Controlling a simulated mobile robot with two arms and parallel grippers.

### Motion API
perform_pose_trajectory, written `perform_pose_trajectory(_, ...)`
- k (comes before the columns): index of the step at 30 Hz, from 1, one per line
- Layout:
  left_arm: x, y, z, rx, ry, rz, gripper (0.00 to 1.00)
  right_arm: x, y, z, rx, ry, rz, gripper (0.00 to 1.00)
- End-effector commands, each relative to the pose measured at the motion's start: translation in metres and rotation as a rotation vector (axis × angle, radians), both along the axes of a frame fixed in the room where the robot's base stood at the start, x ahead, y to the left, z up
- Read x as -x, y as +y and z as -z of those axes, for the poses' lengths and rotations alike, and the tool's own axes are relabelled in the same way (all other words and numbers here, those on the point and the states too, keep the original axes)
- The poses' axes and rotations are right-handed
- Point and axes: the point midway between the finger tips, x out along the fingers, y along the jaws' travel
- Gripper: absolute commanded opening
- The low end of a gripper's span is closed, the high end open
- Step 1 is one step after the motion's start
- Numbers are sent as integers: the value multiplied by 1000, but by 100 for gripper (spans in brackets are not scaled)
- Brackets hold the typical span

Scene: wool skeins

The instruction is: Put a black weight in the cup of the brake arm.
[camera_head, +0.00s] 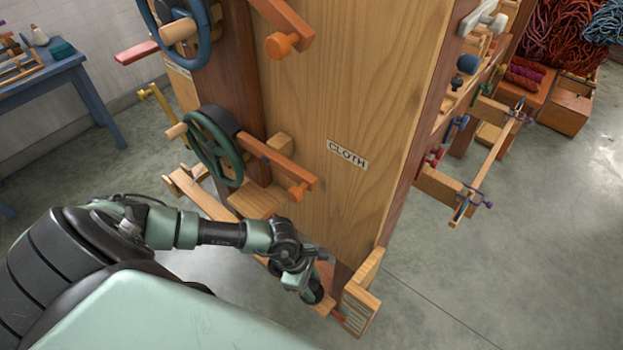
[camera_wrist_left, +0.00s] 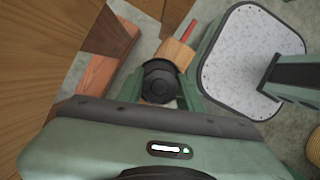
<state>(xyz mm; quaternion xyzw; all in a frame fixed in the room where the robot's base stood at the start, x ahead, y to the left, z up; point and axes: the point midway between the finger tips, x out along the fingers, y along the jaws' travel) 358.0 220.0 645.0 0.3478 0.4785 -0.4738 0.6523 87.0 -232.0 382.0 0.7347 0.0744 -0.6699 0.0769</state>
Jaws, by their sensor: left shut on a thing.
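My left gripper (camera_head: 314,284) is low at the foot of the wooden loom frame, by the end of a long low wooden bar (camera_head: 212,203) that could be the brake arm. It is shut on a black round weight (camera_wrist_left: 160,84), which sits between the fingers in the left wrist view. A small dark part of the weight (camera_head: 313,295) shows in the head view. A light wooden block (camera_wrist_left: 177,53) with a red rod (camera_wrist_left: 189,31) lies just past the weight in the wrist view. I cannot make out the cup. My right gripper is out of view.
A slotted wooden box (camera_head: 360,308) stands close right of the gripper. Grey floor (camera_head: 480,280) is clear further right.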

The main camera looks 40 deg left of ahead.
Motion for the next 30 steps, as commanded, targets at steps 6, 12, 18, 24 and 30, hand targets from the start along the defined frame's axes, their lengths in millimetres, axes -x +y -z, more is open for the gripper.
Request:
perform_pose_trajectory(6,0,0,5,2,-2,0,0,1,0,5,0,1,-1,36)
perform_pose_trajectory(12,0,0,6,2,-2,0,61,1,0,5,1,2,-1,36)
perform_pose_trajectory(18,0,0,6,1,0,0,62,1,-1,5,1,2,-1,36)
perform_pose_trajectory(24,1,2,2,-1,0,0,62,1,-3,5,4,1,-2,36)
perform_pose_trajectory(30,3,11,-28,-2,-2,1,62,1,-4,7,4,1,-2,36)
